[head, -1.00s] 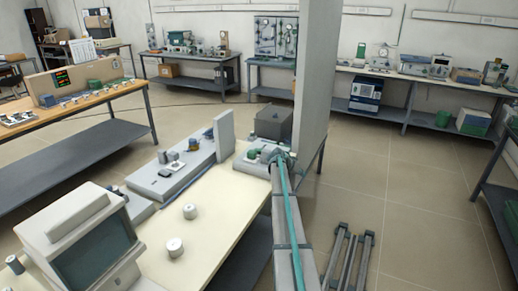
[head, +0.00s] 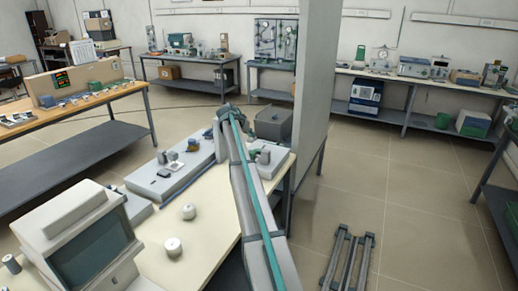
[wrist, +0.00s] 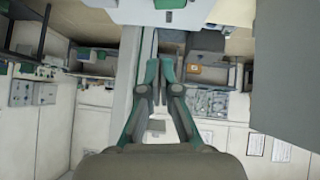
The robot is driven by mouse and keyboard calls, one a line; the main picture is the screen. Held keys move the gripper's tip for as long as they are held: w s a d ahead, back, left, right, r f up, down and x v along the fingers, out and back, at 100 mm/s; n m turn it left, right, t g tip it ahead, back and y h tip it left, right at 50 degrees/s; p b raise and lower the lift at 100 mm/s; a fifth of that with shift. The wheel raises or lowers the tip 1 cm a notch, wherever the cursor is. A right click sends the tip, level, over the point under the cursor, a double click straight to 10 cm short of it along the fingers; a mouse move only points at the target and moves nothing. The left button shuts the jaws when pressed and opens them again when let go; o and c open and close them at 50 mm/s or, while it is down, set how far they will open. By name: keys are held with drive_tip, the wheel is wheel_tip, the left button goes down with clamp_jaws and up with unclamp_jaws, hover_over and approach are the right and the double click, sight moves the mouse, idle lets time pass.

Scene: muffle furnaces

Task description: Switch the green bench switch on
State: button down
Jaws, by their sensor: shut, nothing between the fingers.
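A small green part (wrist: 170,4), which looks like the green bench switch, shows at the top edge of the wrist view on a pale panel (wrist: 125,12). Its upper part is cut off, so I cannot tell its on/off position. My gripper (wrist: 158,76) is in the middle of the wrist view, its green-grey fingers together and empty. The fingertips lie below the green part in the picture, with no contact visible. In the head view my arm's far end is by the grey unit (head: 270,158) on the cream bench (head: 213,205); the fingers cannot be made out there.
A tall grey partition (head: 318,90) and a dark grey box (head: 273,123) stand close to my arm. A low grey unit with small parts (head: 180,180) lies to the left.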

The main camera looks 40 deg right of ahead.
drive_tip(key=shift+d+f, duration=0.1)
drive_tip(key=p, duration=0.3)
hover_over(258, 151)
drive_tip(key=f, duration=0.6)
drive_tip(key=shift+s+a+f, duration=0.2)
drive_tip(key=shift+s, duration=0.05)
drive_tip(key=f, duration=0.3)
drive_tip(key=shift+s+d+f+p, duration=0.1)
drive_tip(key=shift+s+d+p, duration=0.1)
drive_tip(key=shift+p, duration=0.1)
drive_tip(key=shift+f, duration=0.65)
drive_tip(key=shift+a, duration=0.1)
